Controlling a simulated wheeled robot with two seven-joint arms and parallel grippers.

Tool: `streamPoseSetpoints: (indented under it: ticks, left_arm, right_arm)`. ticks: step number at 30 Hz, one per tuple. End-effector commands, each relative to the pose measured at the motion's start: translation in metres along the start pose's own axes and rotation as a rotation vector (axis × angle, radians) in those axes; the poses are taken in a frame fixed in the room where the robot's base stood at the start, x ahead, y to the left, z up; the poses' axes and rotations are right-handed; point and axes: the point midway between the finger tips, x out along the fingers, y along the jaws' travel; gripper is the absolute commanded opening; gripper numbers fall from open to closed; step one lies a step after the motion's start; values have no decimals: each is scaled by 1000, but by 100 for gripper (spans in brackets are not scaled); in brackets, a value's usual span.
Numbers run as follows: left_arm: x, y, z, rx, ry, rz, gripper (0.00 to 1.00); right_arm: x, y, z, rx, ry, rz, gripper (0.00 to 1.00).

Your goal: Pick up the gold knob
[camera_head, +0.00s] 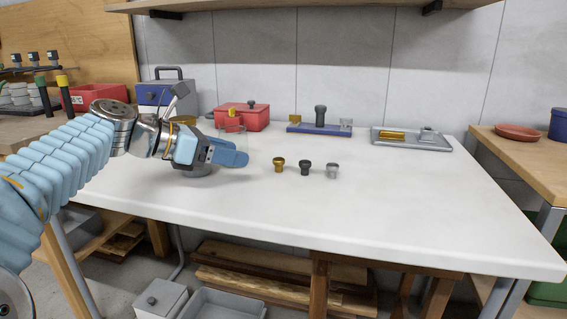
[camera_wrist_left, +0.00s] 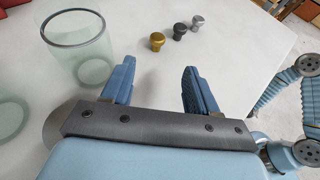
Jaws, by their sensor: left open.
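The gold knob (camera_head: 279,164) stands upright on the white table (camera_head: 360,215), leftmost in a row of three small knobs. It also shows in the left wrist view (camera_wrist_left: 157,41), beyond my fingertips. My left gripper (camera_head: 236,152) is just left of the gold knob in the head view, with a gap between them. In the left wrist view my left gripper (camera_wrist_left: 158,70) has its two blue fingers spread apart with nothing between them. My right gripper does not show.
A black knob (camera_head: 305,168) and a silver knob (camera_head: 332,171) stand right of the gold one. A clear glass (camera_wrist_left: 78,48) stands left of my fingers. A red box (camera_head: 243,115) and a metal tray (camera_head: 411,139) are farther back. The table's front is clear.

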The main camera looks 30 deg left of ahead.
Motion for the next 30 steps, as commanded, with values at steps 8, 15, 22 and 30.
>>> streamPoseSetpoints:
  ticks: [8,15,22,30]
  left_arm:
    - [52,0,-1,0,0,-2,59]
    - [69,2,-2,1,1,-2,59]
    - [105,5,-1,0,2,-4,59]
    - [109,5,1,1,1,-1,56]
  right_arm:
    - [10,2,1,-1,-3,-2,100]
    - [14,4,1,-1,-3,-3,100]
    - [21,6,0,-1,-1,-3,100]
    - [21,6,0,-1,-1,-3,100]
